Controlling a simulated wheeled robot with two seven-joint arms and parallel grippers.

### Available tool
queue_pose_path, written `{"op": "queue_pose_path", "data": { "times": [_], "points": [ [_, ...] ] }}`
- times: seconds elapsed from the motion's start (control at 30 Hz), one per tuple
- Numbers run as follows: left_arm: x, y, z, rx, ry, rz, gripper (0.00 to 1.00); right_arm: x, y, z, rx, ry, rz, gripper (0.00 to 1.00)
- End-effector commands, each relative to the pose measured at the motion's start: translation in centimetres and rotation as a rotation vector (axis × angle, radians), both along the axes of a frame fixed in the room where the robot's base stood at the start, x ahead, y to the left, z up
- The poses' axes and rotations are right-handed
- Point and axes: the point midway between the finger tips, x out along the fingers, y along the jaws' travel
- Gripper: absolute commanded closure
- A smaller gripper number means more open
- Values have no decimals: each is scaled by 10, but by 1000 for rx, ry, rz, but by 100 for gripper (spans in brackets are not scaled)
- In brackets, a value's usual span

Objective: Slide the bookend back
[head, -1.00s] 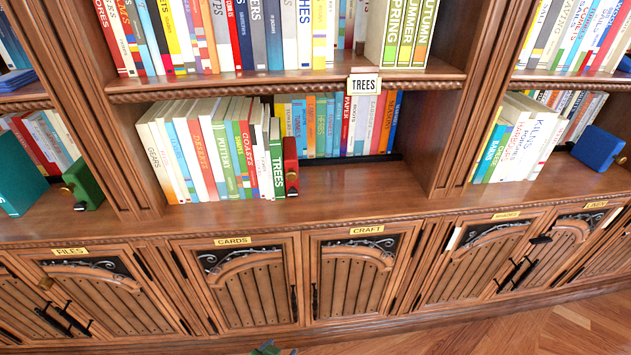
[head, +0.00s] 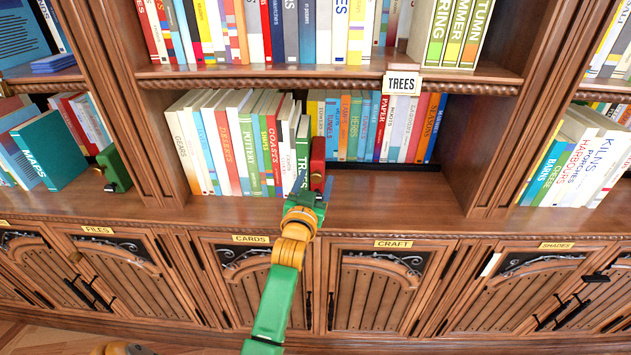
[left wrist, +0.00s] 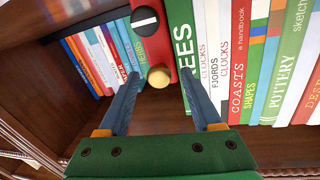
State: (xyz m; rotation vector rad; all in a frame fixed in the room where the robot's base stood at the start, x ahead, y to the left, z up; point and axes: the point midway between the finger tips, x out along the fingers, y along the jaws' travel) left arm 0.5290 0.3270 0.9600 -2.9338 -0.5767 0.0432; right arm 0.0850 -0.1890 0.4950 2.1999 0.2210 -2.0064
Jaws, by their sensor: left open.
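The red bookend (head: 318,160) stands upright on the middle shelf, against the right end of a row of books, beside the green TREES book (head: 303,150). In the left wrist view the bookend (left wrist: 151,38) shows a black disc and a round brass knob. My left gripper (head: 307,188) reaches up in front of it and covers the lower TREES book in the head view. In the left wrist view its two blue-grey fingers (left wrist: 159,84) are open, one on each side of the knob. Contact cannot be told. My right gripper is not in view.
Bare shelf (head: 385,190) lies right of the bookend, in front of a back row of books (head: 375,127). A TREES label (head: 402,83) hangs from the shelf above. An upright divider (head: 510,120) closes the bay at right. Cabinet doors (head: 375,285) lie below.

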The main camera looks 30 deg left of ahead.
Motion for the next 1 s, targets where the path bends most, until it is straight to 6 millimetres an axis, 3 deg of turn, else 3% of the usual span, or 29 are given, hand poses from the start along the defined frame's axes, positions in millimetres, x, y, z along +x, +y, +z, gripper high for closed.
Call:
{"op": "queue_pose_path", "data": {
  "times": [0.17, 0.4, 1.0],
  "points": [
    [0, 0, 0, 0, 0, 0, 37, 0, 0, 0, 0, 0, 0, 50],
    [0, 0, 0, 0, 1, -1, 100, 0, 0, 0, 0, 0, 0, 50],
    [0, -1, -1, 0, 1, -1, 100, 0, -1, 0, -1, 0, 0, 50]
  ]
}}
